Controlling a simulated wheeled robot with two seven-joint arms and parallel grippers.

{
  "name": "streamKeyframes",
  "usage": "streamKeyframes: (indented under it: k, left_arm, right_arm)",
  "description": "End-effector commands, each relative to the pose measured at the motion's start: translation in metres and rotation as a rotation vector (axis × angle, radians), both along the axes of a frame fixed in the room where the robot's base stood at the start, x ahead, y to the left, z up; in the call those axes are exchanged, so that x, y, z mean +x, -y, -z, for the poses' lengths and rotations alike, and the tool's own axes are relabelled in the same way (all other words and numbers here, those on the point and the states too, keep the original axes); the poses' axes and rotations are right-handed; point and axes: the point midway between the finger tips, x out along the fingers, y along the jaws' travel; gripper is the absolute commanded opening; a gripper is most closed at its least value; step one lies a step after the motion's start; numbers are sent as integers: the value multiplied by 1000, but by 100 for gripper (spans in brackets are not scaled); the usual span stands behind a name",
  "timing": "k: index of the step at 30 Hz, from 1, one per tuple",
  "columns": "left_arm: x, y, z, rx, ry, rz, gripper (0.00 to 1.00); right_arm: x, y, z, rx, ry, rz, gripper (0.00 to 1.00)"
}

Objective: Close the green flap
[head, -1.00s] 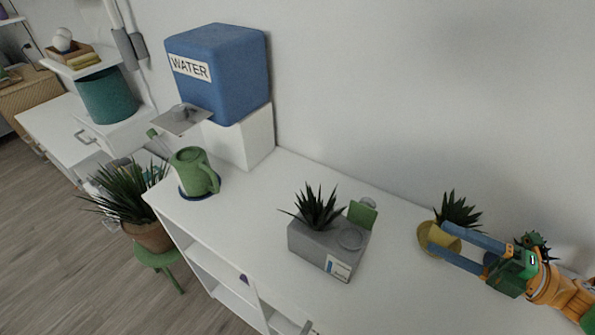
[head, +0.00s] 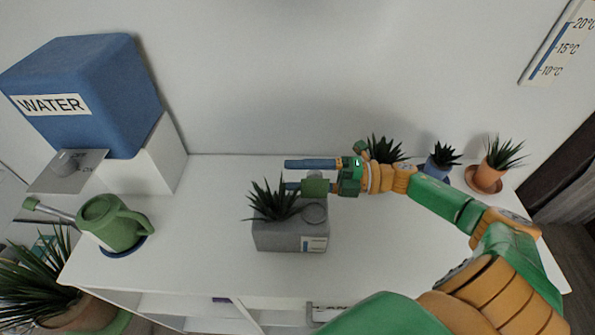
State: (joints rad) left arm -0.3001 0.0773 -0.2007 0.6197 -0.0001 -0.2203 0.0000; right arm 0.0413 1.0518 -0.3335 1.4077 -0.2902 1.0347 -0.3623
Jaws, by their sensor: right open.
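The green flap (head: 314,187) stands raised at the back of the grey planter box (head: 275,238), beside a round grey opening in its top. A spiky dark plant (head: 272,200) grows from the box's left part. My right gripper (head: 288,175) comes in from the right with its two blue fingers apart. It is at the flap, behind or above it in the picture. The flap covers part of the lower finger, and I cannot tell whether they touch. My left gripper is not in view.
The white desk (head: 205,225) is clear left of the planter. A green watering can (head: 110,225) stands at the left under a blue water tank (head: 85,95). Small potted plants, including one in an orange pot (head: 493,173), stand at the back right.

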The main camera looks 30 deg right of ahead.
Motion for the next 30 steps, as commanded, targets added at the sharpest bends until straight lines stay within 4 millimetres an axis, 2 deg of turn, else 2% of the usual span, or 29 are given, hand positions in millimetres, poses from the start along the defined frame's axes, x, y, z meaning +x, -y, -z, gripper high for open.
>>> streamKeyframes:
  k: [6, 8, 14, 15, 23, 30]
  left_arm:
    - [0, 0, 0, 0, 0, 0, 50]
    - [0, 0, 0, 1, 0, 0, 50]
    - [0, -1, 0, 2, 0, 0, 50]
    - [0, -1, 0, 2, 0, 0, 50]
    - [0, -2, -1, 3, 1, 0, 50]
    - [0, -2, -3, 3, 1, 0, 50]
  right_arm:
    - [1, -1, 1, 0, -1, 0, 70]
    - [1, -1, 1, 0, -1, 0, 57]
    - [1, -1, 1, 0, -1, 0, 3]
    - [1, -1, 1, 0, -1, 0, 0]
    - [0, -1, 0, -12, 18, 0, 0]
    - [-4, -3, -4, -77, 123, 0, 0]
